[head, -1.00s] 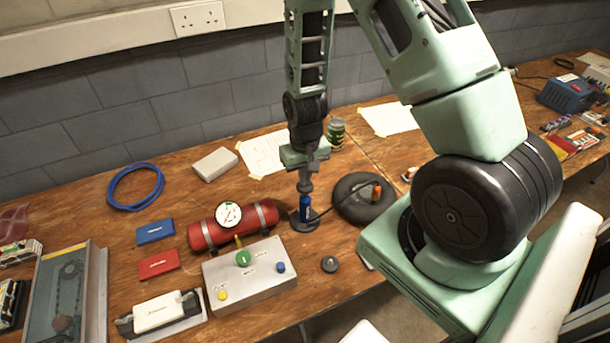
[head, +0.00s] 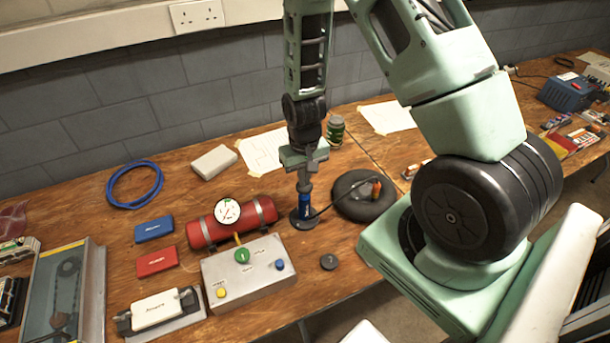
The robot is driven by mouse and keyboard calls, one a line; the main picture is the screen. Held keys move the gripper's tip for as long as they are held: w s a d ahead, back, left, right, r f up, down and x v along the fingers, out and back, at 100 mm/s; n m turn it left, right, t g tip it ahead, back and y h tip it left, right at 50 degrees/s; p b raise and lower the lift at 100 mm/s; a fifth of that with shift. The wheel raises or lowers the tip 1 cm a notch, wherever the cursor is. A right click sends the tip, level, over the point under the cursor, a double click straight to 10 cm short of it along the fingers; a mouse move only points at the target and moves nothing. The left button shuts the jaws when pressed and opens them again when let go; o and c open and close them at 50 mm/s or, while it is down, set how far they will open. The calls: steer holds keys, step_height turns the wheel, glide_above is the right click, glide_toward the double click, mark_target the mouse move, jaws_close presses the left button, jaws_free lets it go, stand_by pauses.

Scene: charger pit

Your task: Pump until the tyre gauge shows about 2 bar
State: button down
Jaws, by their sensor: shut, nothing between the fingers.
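A small upright pump (head: 305,207) with a blue barrel and a round black base stands on the bench. A thin black hose runs from it to a black tyre (head: 350,208) lying flat at its right. A small orange-and-dark fitting (head: 376,188) sits on the tyre; I cannot make out a gauge reading there. My gripper (head: 304,178) points down directly over the pump, shut and empty, at the top of the pump. Whether it touches the pump top is hard to tell. A white dial gauge (head: 227,211) is on the red tank (head: 202,234); its reading is too small to tell.
A grey button box (head: 250,278) stands front left of the pump, and a small black knob (head: 328,262) lies right of the box. A green can (head: 335,131) stands behind the pump. Blue and red boxes and a blue cable coil (head: 135,187) lie to the left.

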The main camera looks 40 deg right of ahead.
step_height(320, 180, up, 13)
steer(key=shift+f+b, duration=0.2)
steer(key=shift+b, duration=0.1)
stand_by(0.8)
